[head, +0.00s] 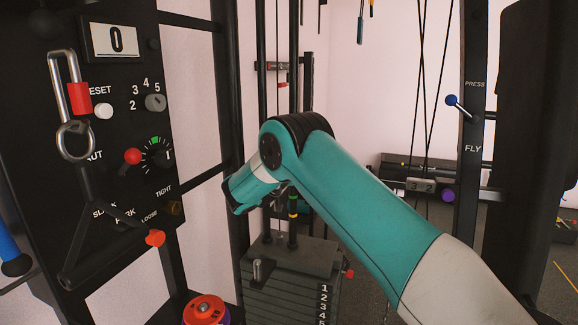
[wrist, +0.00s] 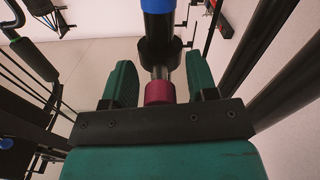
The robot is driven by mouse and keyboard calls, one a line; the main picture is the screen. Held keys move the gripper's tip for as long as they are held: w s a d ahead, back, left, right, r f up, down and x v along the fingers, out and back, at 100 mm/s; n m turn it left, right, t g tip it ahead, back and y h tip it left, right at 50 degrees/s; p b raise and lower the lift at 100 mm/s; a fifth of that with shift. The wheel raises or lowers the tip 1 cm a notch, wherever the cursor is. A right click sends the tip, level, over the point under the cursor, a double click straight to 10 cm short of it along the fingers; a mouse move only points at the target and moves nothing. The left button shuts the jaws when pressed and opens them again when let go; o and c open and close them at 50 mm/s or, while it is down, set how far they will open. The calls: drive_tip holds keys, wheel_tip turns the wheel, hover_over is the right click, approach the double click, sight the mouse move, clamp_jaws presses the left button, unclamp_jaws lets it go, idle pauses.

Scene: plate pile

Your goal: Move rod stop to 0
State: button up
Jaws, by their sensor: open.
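I cannot tell for certain which part is the rod stop.
Black frame posts and cables stand around. A blue-knobbed lever (head: 452,100) is at right.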

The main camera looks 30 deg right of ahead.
sight(292, 223)
clamp_jaws()
wheel_tip(292, 223, down, 22)
drive_tip(key=b, duration=2.1)
drive_tip(key=shift+r, duration=0.15)
unclamp_jaws()
drive_tip(key=shift+s+a, duration=0.1)
